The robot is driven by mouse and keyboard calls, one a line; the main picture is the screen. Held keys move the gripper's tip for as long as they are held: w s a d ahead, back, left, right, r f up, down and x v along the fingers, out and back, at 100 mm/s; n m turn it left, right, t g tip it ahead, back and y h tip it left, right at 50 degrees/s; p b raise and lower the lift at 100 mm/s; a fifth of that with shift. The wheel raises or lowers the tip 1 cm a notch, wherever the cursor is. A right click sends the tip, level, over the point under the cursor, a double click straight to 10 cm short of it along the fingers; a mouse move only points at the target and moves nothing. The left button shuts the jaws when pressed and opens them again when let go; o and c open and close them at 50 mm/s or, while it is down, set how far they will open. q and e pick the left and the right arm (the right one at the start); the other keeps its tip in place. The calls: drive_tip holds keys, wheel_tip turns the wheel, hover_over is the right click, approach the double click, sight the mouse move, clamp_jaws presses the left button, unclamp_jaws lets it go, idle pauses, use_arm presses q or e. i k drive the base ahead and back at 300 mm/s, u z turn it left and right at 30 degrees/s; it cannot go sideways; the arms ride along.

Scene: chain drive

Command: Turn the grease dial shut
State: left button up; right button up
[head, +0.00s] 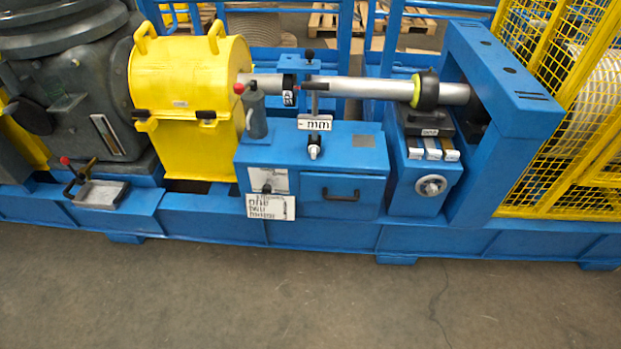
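No part is clearly marked as the grease dial. A round silver knob (431,186) sits on the front of the right blue block, below the shaft. A small dark knob (266,189) sits on a pale plate on the front of the middle blue box (350,172). I cannot tell which is the dial, or how far either is turned. A grey cylinder (256,118) with a red-tipped lever stands on the box's left end. Neither gripper is in view.
A yellow guard (185,80) with two handles is left of the box. A silver shaft (360,87) runs above it. A blue frame (505,80) and yellow mesh cage (570,120) stand at right. A shallow tray (101,194) is at left. The front floor (250,300) is clear.

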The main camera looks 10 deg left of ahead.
sight(267, 189)
drive_tip(key=z, duration=0.5)
drive_tip(key=i, duration=1.25)
drive_tip(key=u, duration=0.7)
